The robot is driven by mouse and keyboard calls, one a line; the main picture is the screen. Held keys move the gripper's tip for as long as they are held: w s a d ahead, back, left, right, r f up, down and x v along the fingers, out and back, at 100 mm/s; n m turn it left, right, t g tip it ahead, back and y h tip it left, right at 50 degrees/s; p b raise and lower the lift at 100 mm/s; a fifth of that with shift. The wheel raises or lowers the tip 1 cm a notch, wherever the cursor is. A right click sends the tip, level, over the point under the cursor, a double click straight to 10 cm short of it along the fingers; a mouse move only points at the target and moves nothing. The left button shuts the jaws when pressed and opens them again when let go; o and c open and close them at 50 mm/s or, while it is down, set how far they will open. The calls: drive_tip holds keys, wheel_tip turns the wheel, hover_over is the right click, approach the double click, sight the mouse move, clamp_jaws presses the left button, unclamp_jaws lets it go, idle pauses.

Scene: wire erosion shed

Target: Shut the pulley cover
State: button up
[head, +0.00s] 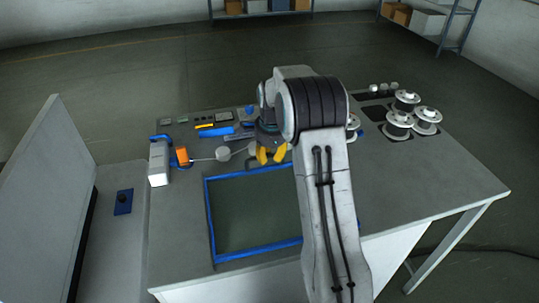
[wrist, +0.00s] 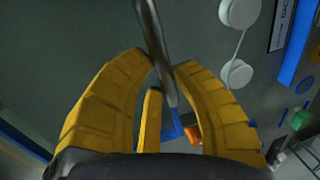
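A blue-framed rectangular panel (head: 256,255) with a dark greenish middle is at the front of the bench; it looks like the pulley cover, but its angle is hard to judge. My gripper (head: 271,155) is at the panel's far edge, right of a pale pulley disc (head: 222,153). In the wrist view, the yellow fingers (wrist: 161,62) close in on a grey metal bar (wrist: 155,35), which fills the gap between their tips. Where the bar joins the cover is hidden. Two pale discs (wrist: 235,73) joined by a thin line lie beside the right finger.
Several spools (head: 398,124) stand at the right rear. A tall pale panel (head: 48,190) rises at the left. The bench's right front is clear.

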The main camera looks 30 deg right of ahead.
clamp_jaws()
idle(0.3)
drive_tip(key=w+d+p, duration=0.1)
drive_tip(key=w+p, duration=0.3)
drive_tip(key=w, duration=0.4)
drive_tip(key=shift+w+d+f+p, duration=0.15)
drive_tip(key=shift+w+d+p, duration=0.15)
drive_tip(key=shift+d+p, duration=0.1)
drive_tip(key=shift+o, duration=0.4)
unclamp_jaws()
drive_tip(key=o, duration=0.3)
drive_tip(key=shift+w, duration=0.1)
drive_tip(key=shift+o, duration=1.1)
